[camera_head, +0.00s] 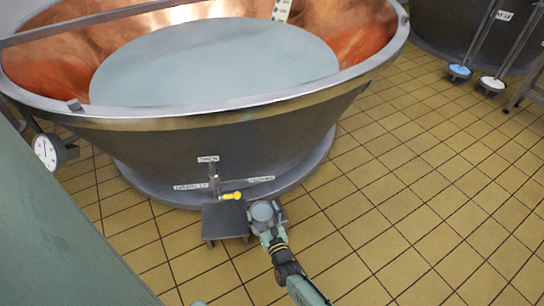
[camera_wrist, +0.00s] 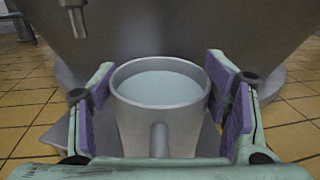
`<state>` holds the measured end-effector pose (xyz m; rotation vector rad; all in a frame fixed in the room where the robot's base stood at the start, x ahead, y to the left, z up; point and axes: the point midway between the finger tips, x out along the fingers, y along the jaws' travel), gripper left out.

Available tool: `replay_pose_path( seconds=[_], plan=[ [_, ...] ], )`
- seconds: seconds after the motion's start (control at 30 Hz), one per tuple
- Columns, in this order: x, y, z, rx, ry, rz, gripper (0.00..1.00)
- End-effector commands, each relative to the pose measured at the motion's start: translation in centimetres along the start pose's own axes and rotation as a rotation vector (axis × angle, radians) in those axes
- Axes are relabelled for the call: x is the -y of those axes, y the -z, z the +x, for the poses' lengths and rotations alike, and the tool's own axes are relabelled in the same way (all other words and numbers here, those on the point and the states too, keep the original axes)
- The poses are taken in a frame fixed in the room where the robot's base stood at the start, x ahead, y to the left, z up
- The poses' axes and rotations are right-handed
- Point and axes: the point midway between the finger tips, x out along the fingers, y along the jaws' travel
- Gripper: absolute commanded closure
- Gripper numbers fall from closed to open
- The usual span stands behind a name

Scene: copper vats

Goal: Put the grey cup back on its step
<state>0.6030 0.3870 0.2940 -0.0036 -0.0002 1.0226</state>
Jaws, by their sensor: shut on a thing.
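The grey cup (camera_head: 263,212) is upright and nearly full of a pale liquid. In the wrist view, the cup (camera_wrist: 160,125) sits between the purple pads of my gripper (camera_wrist: 168,112), its handle facing my wrist. My gripper (camera_head: 268,232) is shut on the cup from the near side. The dark grey step (camera_head: 224,219) stands on the floor against the vat's foot, just left of the cup in the head view. Its bare top shows left of the cup. The cup hides what is directly under it, so I cannot tell whether it touches the step.
The large copper vat (camera_head: 240,125) of pale liquid rises just behind the step. A tap with a yellow handle (camera_head: 232,195) sticks out above the step; its spout (camera_wrist: 73,16) hangs at upper left in the wrist view. Open tiled floor (camera_head: 410,205) lies to the right.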

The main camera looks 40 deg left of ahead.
Motion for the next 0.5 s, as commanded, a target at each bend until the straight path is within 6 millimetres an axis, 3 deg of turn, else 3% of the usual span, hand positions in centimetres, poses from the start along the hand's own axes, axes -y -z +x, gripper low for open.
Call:
replay_pose_path(
  seconds=[0.03,0.3,0.5],
  plan=[
    [0.6,0.9,1.0,0.006,-0.002,-0.003,0.92],
    [3.9,1.2,5.4,0.005,-0.003,-0.004,0.92],
    [5.4,0.9,7.2,0.004,-0.001,-0.003,0.92]
  ],
)
